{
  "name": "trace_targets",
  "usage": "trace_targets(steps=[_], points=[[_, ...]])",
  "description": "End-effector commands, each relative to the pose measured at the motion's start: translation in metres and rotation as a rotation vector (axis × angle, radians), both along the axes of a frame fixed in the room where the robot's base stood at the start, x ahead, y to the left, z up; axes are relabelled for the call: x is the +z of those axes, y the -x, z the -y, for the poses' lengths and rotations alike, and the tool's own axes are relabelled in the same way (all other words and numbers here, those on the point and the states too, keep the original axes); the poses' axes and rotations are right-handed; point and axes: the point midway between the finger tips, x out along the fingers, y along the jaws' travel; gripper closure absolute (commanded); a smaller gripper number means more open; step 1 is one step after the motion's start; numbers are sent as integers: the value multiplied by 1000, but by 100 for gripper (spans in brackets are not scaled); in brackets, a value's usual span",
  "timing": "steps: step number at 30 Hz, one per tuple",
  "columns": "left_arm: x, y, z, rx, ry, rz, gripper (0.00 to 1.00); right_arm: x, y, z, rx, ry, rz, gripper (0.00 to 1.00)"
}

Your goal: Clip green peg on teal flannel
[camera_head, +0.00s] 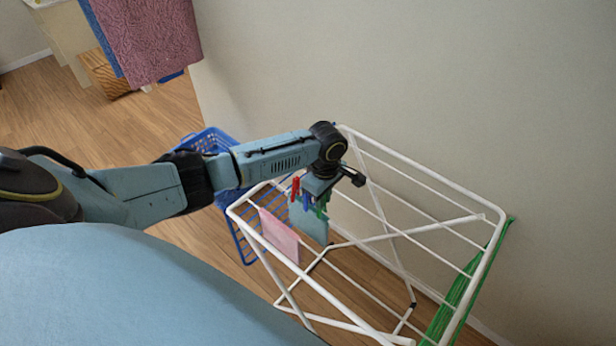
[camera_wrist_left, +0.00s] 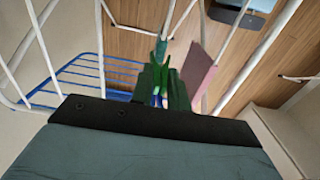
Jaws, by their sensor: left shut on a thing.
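My left gripper (camera_head: 319,203) points down over the white drying rack and is shut on the green peg (camera_head: 322,212). The green peg also shows in the left wrist view (camera_wrist_left: 163,76), at the fingertips. The teal flannel (camera_head: 312,230) hangs from a rack bar right below the gripper; in the left wrist view a teal strip (camera_wrist_left: 160,48) shows just beyond the peg. Whether the peg grips the cloth I cannot tell. A red peg (camera_head: 295,188) and a blue peg (camera_head: 306,201) show beside the gripper. My right gripper is out of view.
The white rack (camera_head: 440,210) stands near the wall. A pink flannel (camera_head: 279,236) hangs on its near left side, a green cloth (camera_head: 458,296) at its right end. A mauve towel (camera_head: 150,40) hangs at upper left.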

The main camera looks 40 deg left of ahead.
Motion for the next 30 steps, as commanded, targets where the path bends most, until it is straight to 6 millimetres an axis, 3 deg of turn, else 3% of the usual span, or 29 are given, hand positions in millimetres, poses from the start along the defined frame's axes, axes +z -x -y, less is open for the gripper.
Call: trace_targets(steps=[30], points=[[-21, 0, 0, 0, 0, -1, 98, -3, 0, 0, 0, 0, 0, 43]])
